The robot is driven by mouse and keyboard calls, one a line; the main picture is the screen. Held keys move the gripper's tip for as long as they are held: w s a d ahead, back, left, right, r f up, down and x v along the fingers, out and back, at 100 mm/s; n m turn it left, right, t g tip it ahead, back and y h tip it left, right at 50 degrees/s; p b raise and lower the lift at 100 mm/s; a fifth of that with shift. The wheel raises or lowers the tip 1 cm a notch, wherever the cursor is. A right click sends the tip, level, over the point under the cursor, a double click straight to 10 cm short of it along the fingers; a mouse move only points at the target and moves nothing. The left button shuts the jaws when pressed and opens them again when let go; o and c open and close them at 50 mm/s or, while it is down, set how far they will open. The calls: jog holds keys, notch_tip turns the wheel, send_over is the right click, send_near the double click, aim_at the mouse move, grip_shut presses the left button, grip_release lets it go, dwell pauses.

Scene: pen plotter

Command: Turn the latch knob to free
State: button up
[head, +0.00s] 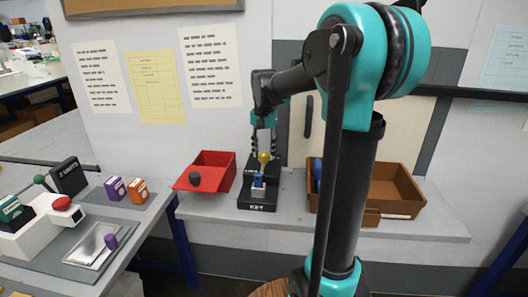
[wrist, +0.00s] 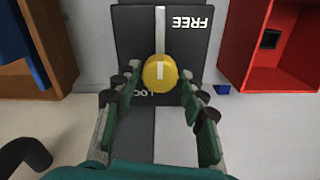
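The round yellow latch knob (wrist: 160,73) sits on a black panel (wrist: 132,40) in the wrist view. A white mark on its face runs upright in that picture, in line with a white stripe above it. The word FREE shows upside down at upper right of the panel; LOCK is partly hidden below the knob. My gripper (wrist: 158,82) is open, with fingers on both sides of the knob and gaps showing between. In the head view my gripper (head: 262,138) points down above the yellow knob (head: 264,157).
A black stand marked KEY (head: 262,207) holds a blue-topped piece (head: 258,180). A red bin (head: 214,168) stands at its left and a brown wooden bin (head: 397,183) at its right. A side table at left carries several coloured boxes and a red button (head: 61,204).

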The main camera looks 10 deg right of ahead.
aim_at(264, 154)
jog(key=shift+o, duration=1)
jog(key=shift+r, duration=0.1)
notch_tip(264, 154, up, 12)
jog(key=shift+s, duration=0.1)
